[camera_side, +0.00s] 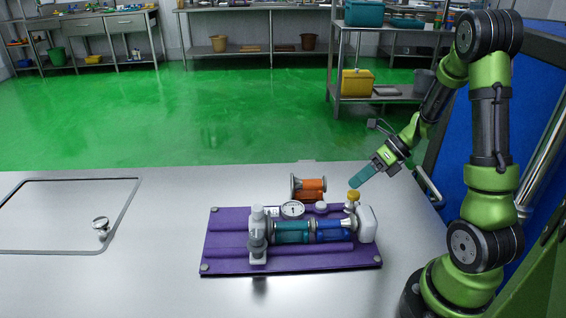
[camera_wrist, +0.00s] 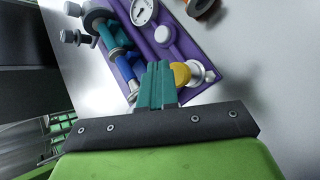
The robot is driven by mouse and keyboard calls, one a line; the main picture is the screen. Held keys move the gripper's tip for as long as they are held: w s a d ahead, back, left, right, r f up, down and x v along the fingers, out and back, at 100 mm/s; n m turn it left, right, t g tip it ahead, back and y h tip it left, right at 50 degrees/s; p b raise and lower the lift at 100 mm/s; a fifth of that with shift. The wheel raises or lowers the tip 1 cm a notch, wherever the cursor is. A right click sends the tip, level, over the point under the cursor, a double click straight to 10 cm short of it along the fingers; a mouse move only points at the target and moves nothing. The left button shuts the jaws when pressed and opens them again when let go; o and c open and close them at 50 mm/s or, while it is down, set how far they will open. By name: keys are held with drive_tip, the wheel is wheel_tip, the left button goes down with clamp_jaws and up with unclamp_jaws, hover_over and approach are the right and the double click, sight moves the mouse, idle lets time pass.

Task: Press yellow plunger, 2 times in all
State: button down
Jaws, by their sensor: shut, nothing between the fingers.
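The yellow plunger (camera_side: 353,195) stands at the right rear of the apparatus on the purple base (camera_side: 222,255). In the wrist view the yellow plunger (camera_wrist: 181,74) shows just right of my fingertips, as a round knob over a pale fitting. My gripper (camera_side: 355,184) is shut and empty, its teal fingers slanting down to the left. The fingertips are close above the plunger's top in the side view; whether they touch it I cannot tell. My gripper's fingers also show in the wrist view (camera_wrist: 160,70).
A round gauge (camera_side: 292,209), teal and blue cylinders (camera_side: 292,231) and a white end piece (camera_side: 367,224) are on the base. An orange spool (camera_side: 308,187) stands behind it. A small metal part (camera_side: 100,226) lies far left. The table between is clear.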

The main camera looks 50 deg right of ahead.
sight(357, 192)
drive_tip(key=shift+r, duration=0.15)
drive_tip(key=shift+r, duration=2.5)
